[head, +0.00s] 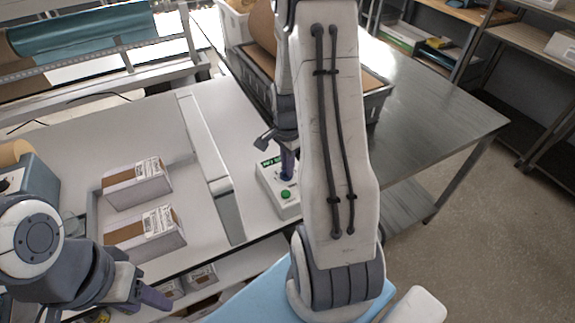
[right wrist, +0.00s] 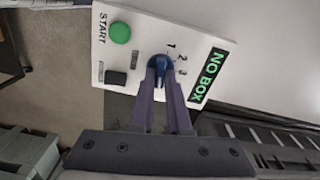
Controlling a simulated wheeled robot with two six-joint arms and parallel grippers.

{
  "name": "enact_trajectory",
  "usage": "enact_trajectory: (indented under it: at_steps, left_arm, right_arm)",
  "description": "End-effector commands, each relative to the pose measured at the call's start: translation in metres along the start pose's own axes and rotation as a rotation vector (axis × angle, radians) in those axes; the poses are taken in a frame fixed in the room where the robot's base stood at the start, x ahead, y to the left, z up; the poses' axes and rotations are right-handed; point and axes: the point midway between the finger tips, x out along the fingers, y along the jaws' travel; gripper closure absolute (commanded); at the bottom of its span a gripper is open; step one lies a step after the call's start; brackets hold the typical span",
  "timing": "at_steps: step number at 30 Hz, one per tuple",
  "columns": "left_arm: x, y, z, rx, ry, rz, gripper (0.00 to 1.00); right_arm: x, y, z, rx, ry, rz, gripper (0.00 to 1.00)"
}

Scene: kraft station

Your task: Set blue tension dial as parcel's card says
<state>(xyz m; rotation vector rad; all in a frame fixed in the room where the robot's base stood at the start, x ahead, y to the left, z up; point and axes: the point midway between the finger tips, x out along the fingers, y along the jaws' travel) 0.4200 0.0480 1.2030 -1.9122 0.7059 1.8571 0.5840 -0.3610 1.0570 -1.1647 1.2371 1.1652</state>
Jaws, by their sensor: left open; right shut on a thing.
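The white control box (head: 279,186) stands on the bench in the head view, partly behind my right arm. In the right wrist view its panel (right wrist: 135,58) has a blue dial (right wrist: 160,63) beside the marks 1, 2 and 3. My right gripper (right wrist: 161,82) is shut on this dial; the exact setting is hard to tell. A lit display (right wrist: 210,75) reads NO BOX. My left gripper (head: 150,297) is open and empty, low at the left.
The panel also has a green START button (right wrist: 120,33) and a black power switch (right wrist: 116,78). A grey crate (head: 374,100) stands behind my right arm on a metal table (head: 440,115). More boxes (head: 201,275) sit on a shelf under the bench.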

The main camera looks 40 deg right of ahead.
Motion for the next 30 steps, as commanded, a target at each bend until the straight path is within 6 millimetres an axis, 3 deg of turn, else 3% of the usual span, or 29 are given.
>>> enact_trajectory:
  at_steps: [10,30]
  left_arm:
    - [0.0000,0.0000,0.0000,0.000,0.000,0.000,0.50]
    - [0.0005,0.0000,0.0000,0.000,0.000,0.000,0.50]
  right_arm:
    - [-0.0006,-0.0008,-0.0001,-0.108,0.000,-0.001,1.00]
    - [-0.0010,-0.0029,0.0003,-0.592,0.001,-0.001,1.00]
